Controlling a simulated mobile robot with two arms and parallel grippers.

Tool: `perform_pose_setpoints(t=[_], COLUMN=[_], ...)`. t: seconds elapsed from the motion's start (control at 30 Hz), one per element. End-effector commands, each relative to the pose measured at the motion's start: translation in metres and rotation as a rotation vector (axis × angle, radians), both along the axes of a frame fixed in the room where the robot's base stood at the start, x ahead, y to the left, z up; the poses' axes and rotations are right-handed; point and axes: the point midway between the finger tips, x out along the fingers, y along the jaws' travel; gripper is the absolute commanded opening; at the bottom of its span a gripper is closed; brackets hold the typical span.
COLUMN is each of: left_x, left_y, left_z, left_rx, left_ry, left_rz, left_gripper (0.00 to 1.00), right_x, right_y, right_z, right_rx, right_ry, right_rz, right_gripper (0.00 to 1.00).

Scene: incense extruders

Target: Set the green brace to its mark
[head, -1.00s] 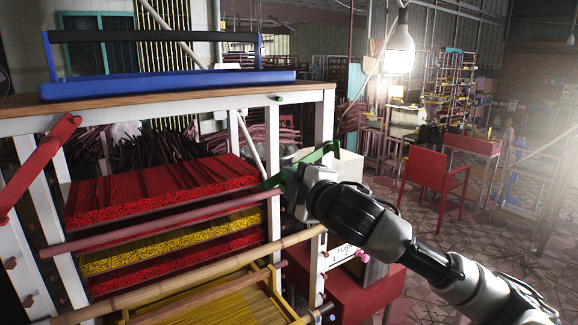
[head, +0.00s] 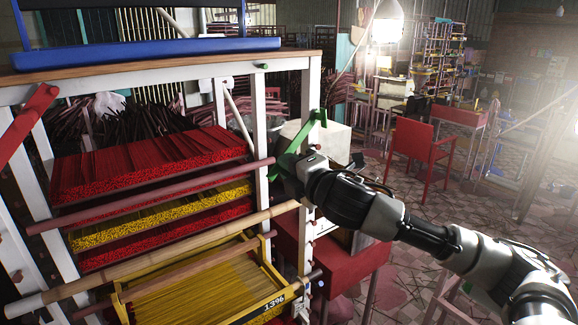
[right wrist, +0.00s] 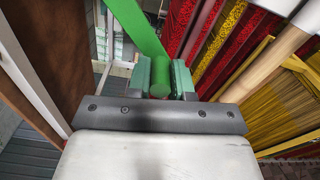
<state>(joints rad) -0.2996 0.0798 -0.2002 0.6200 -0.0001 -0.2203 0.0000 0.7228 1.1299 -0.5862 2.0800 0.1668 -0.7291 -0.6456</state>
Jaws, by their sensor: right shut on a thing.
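The green brace (head: 305,137) is a flat bar that stands tilted beside the rack's right front post, its upper end up and to the right. My right gripper (head: 287,165) is shut on its lower part. In the right wrist view the brace (right wrist: 135,28) runs up and left from between the jaws (right wrist: 160,82), with a round green knob between them. Whether the brace touches the post is unclear. A small green peg (head: 261,66) sits on the rack's top rail. I cannot make out a mark for certain. My left gripper is not in view.
The white rack (head: 311,85) holds trays of red sticks (head: 150,168) and yellow sticks (head: 160,217). A red brace (head: 28,122) is on its left post. Wooden bars cross the front. A blue tray (head: 145,55) lies on top. A red chair (head: 420,145) stands beyond.

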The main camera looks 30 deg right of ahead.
Motion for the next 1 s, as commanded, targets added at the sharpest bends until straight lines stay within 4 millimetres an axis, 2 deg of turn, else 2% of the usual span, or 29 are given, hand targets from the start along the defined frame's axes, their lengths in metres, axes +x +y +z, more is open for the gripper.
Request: perform_pose_setpoints(t=[0.2, 0.23, 0.4, 0.77, 0.87, 1.0], left_x=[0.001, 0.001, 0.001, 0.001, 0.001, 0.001], left_y=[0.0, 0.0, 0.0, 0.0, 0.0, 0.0], left_z=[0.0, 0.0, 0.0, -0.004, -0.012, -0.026], left_rx=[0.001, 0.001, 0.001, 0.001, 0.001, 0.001], left_ry=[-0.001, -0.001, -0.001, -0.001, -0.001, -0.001], left_rz=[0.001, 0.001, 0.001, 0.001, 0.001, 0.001], left_gripper=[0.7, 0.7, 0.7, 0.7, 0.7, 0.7], right_x=[0.0, 0.0, 0.0, -0.006, -0.019, -0.045], right_y=[0.0, 0.0, 0.0, -0.001, -0.002, -0.005], right_z=[-0.002, -0.002, -0.001, -0.002, -0.004, -0.006], right_rx=[0.001, 0.001, 0.002, 0.001, -0.001, -0.005], right_ry=[0.005, 0.005, 0.003, 0.001, 0.0, 0.001], right_rz=[-0.002, -0.002, -0.001, 0.0, 0.0, -0.002], right_gripper=[0.0, 0.22, 0.47, 0.47, 0.47, 0.47])
